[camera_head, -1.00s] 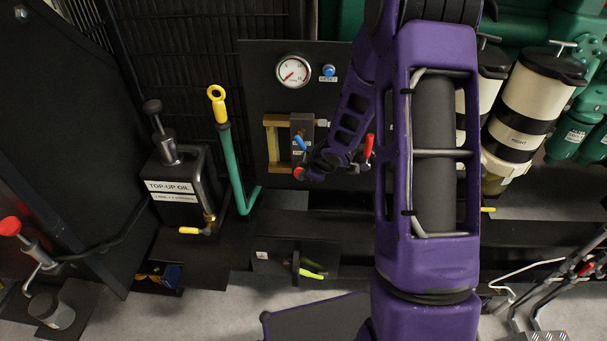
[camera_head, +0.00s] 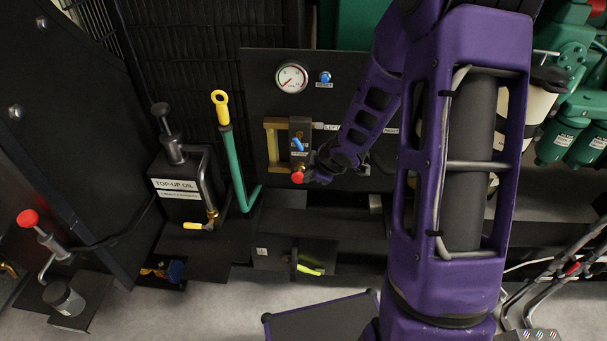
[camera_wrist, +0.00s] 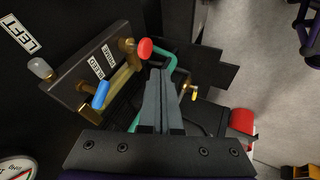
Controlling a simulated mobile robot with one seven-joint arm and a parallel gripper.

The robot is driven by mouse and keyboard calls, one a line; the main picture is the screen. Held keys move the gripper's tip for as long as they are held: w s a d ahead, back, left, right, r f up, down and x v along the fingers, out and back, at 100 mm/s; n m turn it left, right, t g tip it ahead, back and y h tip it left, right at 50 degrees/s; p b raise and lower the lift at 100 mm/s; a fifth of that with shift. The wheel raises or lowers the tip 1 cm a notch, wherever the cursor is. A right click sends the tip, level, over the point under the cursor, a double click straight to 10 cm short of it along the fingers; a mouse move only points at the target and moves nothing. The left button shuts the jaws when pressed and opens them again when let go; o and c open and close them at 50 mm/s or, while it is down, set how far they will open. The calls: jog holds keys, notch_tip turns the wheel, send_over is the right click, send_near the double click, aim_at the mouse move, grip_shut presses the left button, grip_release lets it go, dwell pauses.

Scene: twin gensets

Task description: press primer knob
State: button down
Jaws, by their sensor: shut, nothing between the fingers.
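The primer knob, a red round knob (camera_wrist: 145,48), sits on a short brass stem at the end of a dark block (camera_wrist: 92,72) with print that seems to read PRIMER and BLEED. In the head view the red knob (camera_head: 298,177) shows low on the panel, just left of my wrist. My gripper (camera_wrist: 160,72) is shut and empty, its fingertips close to the knob in the wrist view. I cannot tell whether they touch it. In the head view my fingers are mostly hidden or lost against the dark panel. A blue bleed lever (camera_wrist: 101,95) sits on the same block.
A pressure gauge (camera_head: 291,78) and a blue button (camera_head: 325,77) are above on the panel.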

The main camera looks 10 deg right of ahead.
jog(key=shift+p+v, duration=0.3)
jog(key=shift+v, duration=0.85)
jog(key=shift+s+d+f, duration=0.1)
